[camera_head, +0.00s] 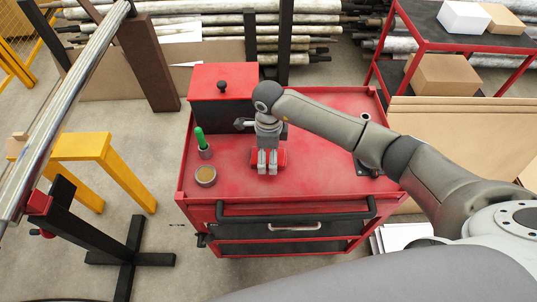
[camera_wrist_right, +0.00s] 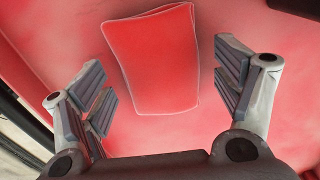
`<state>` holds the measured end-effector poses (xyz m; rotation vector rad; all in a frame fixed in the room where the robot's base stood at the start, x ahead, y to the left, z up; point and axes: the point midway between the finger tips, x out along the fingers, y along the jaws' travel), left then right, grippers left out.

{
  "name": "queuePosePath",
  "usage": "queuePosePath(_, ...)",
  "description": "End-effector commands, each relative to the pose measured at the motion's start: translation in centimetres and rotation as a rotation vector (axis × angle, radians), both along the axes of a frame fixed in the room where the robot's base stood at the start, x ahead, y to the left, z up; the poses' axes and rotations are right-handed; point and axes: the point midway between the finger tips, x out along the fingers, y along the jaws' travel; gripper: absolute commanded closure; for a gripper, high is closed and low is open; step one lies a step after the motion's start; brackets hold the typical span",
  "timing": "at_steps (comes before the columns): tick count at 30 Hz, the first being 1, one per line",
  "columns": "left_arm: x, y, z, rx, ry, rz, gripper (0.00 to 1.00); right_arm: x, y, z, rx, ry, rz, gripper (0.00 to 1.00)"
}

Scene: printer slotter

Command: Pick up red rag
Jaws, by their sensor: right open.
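The red rag (camera_wrist_right: 152,62) is a folded rectangle lying flat on the red cart top. In the head view the rag (camera_head: 282,158) shows only in part, behind and beside my right gripper. My right gripper (camera_head: 267,162) points down over the rag. In the right wrist view the right gripper (camera_wrist_right: 165,95) is open, with its fingers apart on either side of the rag and nothing between them held. My left gripper is not in view.
A yellow stand (camera_head: 90,150) is at left. The cart's front right top is clear.

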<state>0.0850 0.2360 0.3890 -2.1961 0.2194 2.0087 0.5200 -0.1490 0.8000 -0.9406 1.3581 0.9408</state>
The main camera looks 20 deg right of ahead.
Motion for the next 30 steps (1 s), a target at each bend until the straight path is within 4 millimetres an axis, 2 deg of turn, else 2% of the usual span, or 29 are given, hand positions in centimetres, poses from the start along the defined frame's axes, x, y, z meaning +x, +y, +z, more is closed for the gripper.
queuePosePath(5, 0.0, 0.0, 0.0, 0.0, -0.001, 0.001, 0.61, 0.0, 0.0, 0.0, 0.0, 0.0, 0.0, 0.16)
queuePosePath(16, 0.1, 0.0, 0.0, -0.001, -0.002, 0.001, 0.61, 0.0, 0.0, 0.0, 0.0, 0.0, -0.001, 0.63)
queuePosePath(25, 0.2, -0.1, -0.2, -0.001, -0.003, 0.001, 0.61, 0.1, 0.0, 0.3, 0.0, -0.001, -0.001, 0.63)
queuePosePath(30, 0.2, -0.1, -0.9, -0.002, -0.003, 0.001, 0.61, 0.2, -0.1, 1.6, -0.001, -0.005, 0.0, 0.63)
